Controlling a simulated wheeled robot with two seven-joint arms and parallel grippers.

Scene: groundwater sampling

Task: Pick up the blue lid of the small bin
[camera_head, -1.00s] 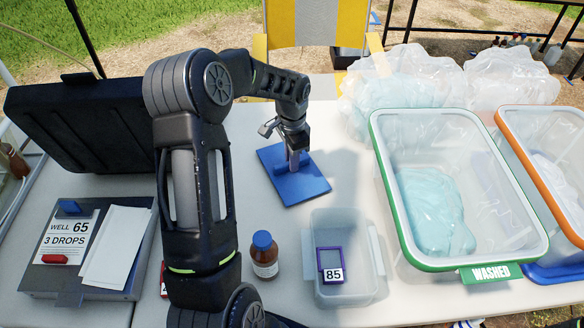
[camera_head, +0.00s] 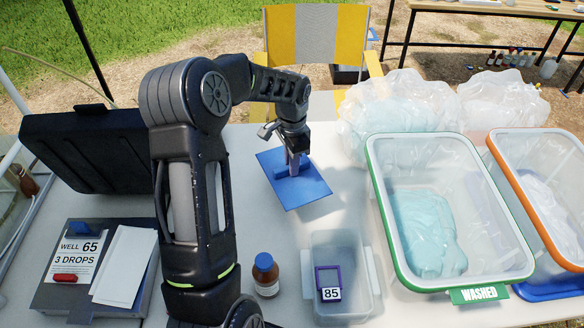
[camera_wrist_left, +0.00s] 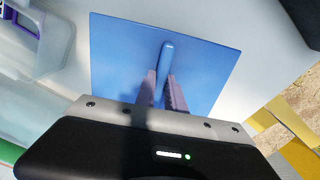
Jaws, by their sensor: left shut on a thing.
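The blue lid (camera_head: 306,194) is a flat blue square with a raised bar handle, on or just above the white table behind the small bin. My left gripper (camera_head: 292,170) points down over it and is shut on the handle. In the left wrist view the lid (camera_wrist_left: 215,50) fills the middle, with its handle between the fingers of my left gripper (camera_wrist_left: 160,92). The small bin (camera_head: 349,250) is clear and open, and holds a purple-framed piece tagged 85 (camera_head: 328,282). My right gripper is not in view.
A brown bottle (camera_head: 265,275) stands left of the small bin. A green-rimmed bin (camera_head: 375,200) labelled WASHED and an orange-rimmed bin (camera_head: 510,185) stand at right. A black case (camera_head: 85,150) and a grey box (camera_head: 75,295) are at left. Bagged items lie behind the bins.

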